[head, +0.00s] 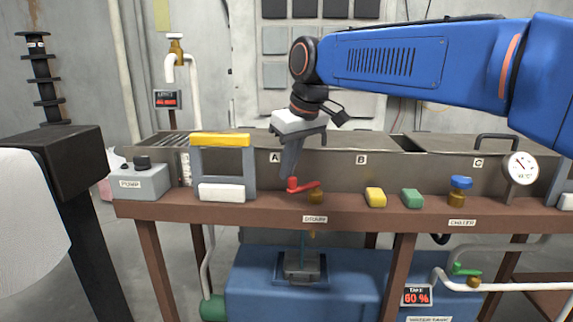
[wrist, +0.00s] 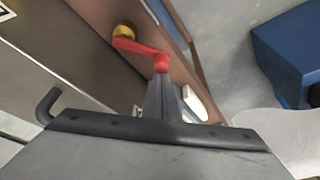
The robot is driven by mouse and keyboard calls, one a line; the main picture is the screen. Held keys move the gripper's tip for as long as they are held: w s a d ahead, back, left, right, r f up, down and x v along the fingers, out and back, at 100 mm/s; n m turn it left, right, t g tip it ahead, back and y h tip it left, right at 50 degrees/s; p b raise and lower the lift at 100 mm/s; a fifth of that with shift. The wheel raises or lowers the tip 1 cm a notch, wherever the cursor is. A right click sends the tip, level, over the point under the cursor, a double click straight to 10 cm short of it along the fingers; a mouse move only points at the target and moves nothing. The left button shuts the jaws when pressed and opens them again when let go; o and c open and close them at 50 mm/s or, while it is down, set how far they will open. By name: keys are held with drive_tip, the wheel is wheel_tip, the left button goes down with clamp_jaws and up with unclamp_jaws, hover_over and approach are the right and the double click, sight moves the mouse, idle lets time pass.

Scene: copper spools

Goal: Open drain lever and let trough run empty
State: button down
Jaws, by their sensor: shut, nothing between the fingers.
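The drain lever is a red handle (head: 305,186) on a brass valve (head: 316,197) at the front of the trough, above the drain label (head: 314,219). In the wrist view the red lever (wrist: 140,48) runs from the brass fitting (wrist: 124,31) to the fingertips. My gripper (head: 290,174) is shut with nothing between its fingers. Its tips are at the lever's free left end and seem to touch it; exact contact is unclear. The long grey trough (head: 330,162) has lettered sections A, B and C. Its inside is mostly hidden, so the water level cannot be seen.
A pump box (head: 140,182) and a yellow-topped frame (head: 220,142) stand left of the lever. A yellow block (head: 375,197), a green block (head: 412,198) and a blue-capped brass valve (head: 460,190) stand right. A blue tank (head: 255,290) below has a display (head: 416,295) reading 60 %.

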drive_tip(key=n, duration=0.1)
drive_tip(key=s+d+n+g, duration=0.1)
drive_tip(key=n, duration=0.1)
drive_tip(key=s+n, duration=0.1)
drive_tip(key=shift+s+d+n+y, duration=0.25)
drive_tip(key=shift+d+n+y, duration=0.05)
drive_tip(key=shift+d+y, duration=0.1)
drive_tip(key=shift+s+d+n+g, duration=0.35)
drive_tip(key=shift+s+d+n, duration=0.15)
drive_tip(key=shift+d+n, duration=0.4)
drive_tip(key=shift+s+d+n+g, duration=0.35)
drive_tip(key=shift+s+d+n, duration=0.15)
drive_tip(key=shift+d+n, duration=0.35)
drive_tip(key=shift+d, duration=0.1)
